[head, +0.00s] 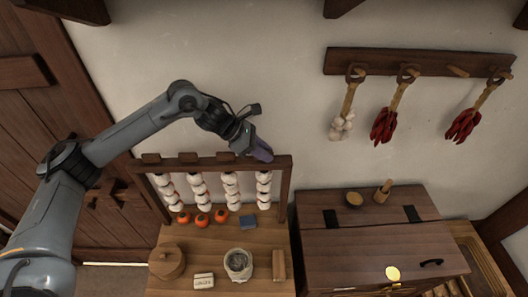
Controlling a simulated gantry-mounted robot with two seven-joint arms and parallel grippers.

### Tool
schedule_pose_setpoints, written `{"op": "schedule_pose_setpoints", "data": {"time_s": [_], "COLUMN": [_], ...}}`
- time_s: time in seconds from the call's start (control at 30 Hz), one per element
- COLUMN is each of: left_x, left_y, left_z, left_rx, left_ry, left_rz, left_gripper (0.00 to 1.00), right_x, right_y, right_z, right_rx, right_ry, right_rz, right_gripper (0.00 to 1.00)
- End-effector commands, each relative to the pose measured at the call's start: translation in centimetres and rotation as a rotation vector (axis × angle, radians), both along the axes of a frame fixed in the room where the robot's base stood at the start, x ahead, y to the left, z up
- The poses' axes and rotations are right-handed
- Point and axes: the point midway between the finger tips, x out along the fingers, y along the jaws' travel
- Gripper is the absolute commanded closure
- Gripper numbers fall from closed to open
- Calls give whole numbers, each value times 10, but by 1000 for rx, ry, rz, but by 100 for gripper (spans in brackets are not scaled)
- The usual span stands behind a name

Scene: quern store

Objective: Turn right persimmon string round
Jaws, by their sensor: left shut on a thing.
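A wooden rack (284,190) stands on the table, with several strings of whitish, red-marked persimmons hanging from its top bar. The right persimmon string (264,190) hangs at the rack's right end, straight down. My left gripper (262,156) is at the top bar, directly above the right string. It is shut on the top of that string, and its fingers hide the part they hold. My right gripper is not in view.
Orange persimmons (202,220), a blue block (248,222), a lidded wooden pot (167,262), a label (204,280) and a sack (238,263) are on the table below. A wooden chest (380,250) stands right. Chillies (384,125) and garlic (341,127) hang from a wall rail.

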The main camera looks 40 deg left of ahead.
Motion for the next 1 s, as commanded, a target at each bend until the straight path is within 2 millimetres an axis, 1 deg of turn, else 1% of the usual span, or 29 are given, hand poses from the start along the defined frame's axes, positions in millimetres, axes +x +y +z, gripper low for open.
{"op": "schedule_pose_setpoints", "data": {"time_s": [0.03,0.07,0.33,0.37,0.4,0.47,0.5,0.83,1.0], "left_x": [0,0,0,0,0,0,0,-1,-8], "left_y": [0,0,-1,-1,-1,-1,-1,1,10], "left_z": [-3,-2,1,1,1,1,1,2,12], "left_rx": [1,0,-2,-2,-2,-1,-1,-1,0], "left_ry": [-5,-5,-4,-4,-4,-3,-3,-4,-6], "left_rz": [16,26,40,40,40,40,40,40,42], "left_gripper": [100,100,100,75,69,60,57,57,57], "right_x": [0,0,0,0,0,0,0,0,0], "right_y": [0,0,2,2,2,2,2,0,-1], "right_z": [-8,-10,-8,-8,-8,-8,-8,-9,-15], "right_rx": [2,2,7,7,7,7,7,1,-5], "right_ry": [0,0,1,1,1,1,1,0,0], "right_rz": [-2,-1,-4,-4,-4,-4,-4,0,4], "right_gripper": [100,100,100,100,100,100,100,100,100]}}
